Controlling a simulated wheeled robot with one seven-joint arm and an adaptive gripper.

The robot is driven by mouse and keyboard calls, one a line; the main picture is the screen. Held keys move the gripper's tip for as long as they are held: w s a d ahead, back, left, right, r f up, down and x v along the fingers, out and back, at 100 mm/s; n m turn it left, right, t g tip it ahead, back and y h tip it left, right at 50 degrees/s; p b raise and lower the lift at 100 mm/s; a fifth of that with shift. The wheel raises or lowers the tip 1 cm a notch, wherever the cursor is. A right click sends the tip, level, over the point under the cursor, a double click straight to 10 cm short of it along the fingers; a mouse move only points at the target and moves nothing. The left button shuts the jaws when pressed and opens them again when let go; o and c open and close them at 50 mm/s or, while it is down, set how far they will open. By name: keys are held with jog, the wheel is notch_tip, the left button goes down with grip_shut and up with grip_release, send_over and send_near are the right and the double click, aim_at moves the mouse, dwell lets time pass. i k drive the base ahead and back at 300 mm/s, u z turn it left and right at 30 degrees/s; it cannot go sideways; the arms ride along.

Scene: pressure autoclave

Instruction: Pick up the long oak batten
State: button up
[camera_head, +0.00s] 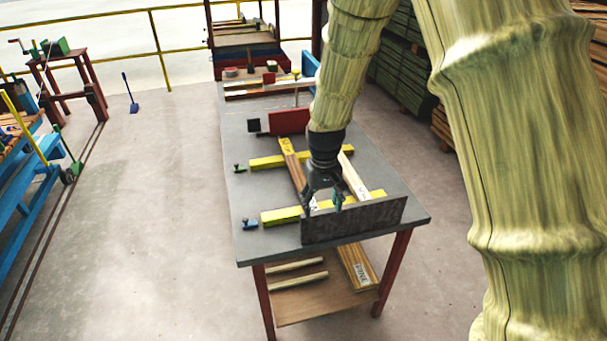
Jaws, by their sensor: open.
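A brown wooden batten (293,166) with a yellow label lies lengthwise on the grey table, across the yellow bars. A paler batten (350,174) with a white label lies to its right, partly behind my arm. I cannot read either label well enough to tell which is oak. My gripper (325,203) points down over the near part of the table, between the two battens. Its dark fingers are apart, with nothing visibly held. The near batten ends are partly hidden by my gripper and an upright dark plate.
The dark plate (354,220) stands along the table's near edge. Yellow bars (281,214) (280,160) cross the grey table (235,190). A red block (289,121) stands farther back. A labelled board (357,266) and pale sticks lie on the lower shelf.

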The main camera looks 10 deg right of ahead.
aim_at(297, 173)
jog(key=i, duration=0.95)
jog(key=u, duration=0.05)
